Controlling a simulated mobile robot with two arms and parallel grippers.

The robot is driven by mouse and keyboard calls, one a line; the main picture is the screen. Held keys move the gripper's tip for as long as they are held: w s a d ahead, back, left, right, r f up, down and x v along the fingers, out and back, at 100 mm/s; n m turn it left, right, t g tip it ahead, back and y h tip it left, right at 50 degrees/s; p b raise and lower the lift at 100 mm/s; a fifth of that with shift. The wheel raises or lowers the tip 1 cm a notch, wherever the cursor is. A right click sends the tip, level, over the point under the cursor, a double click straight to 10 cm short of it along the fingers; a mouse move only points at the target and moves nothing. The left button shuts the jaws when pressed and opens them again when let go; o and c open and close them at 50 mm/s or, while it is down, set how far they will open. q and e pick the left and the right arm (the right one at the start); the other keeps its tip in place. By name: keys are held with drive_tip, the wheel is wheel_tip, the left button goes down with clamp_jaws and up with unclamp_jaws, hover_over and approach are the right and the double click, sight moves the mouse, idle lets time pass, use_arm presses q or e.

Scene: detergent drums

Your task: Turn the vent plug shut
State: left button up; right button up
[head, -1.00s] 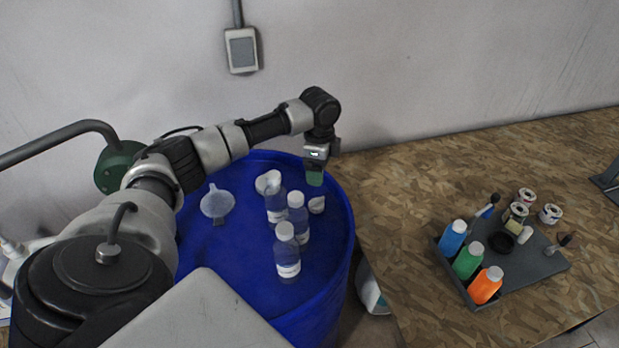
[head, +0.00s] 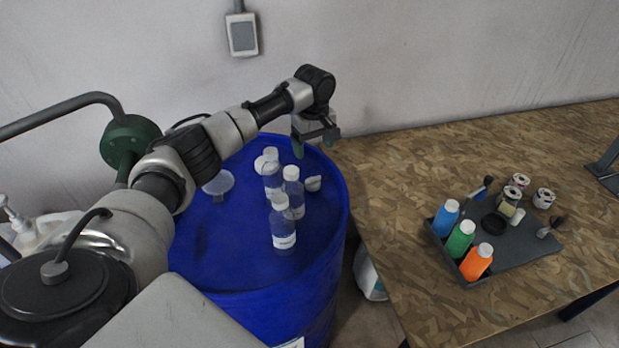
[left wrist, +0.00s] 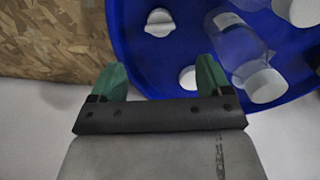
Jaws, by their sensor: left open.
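A small white plug with a raised bar, which looks like the vent plug (head: 313,183), sits on the blue drum (head: 235,255) near its right rim. In the left wrist view the plug (left wrist: 159,22) shows at top centre, beyond the fingertips. My left gripper (head: 312,145) is above the drum's far right edge, open and empty, apart from the plug. Its two green fingers (left wrist: 157,78) are spread wide on either side of the plug's line in the wrist view. Whether the plug is seated flush cannot be told. My right gripper is out of view.
Clear bottles (head: 283,225) with white caps stand on the drum left of the plug. A translucent funnel (head: 218,183) lies farther left. A round white cap (left wrist: 188,77) lies close to the rim. The wooden table (head: 400,200) holds a grey tray (head: 525,250) with coloured bottles.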

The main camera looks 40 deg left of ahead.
sight(313, 178)
use_arm(q)
wheel_tip(313, 178, down, 9)
drive_tip(key=shift+f+p, duration=0.2)
drive_tip(key=shift+p, duration=0.4)
drive_tip(key=shift+f, duration=0.7)
drive_tip(key=c, duration=0.9)
drive_tip(key=shift+m+p, duration=0.3)
drive_tip(key=shift+m, duration=0.5)
drive_tip(key=shift+c, duration=0.2)
drive_tip(key=shift+m, duration=0.8)
drive_tip(key=o, duration=0.9)
drive_tip(key=shift+o, duration=0.2)
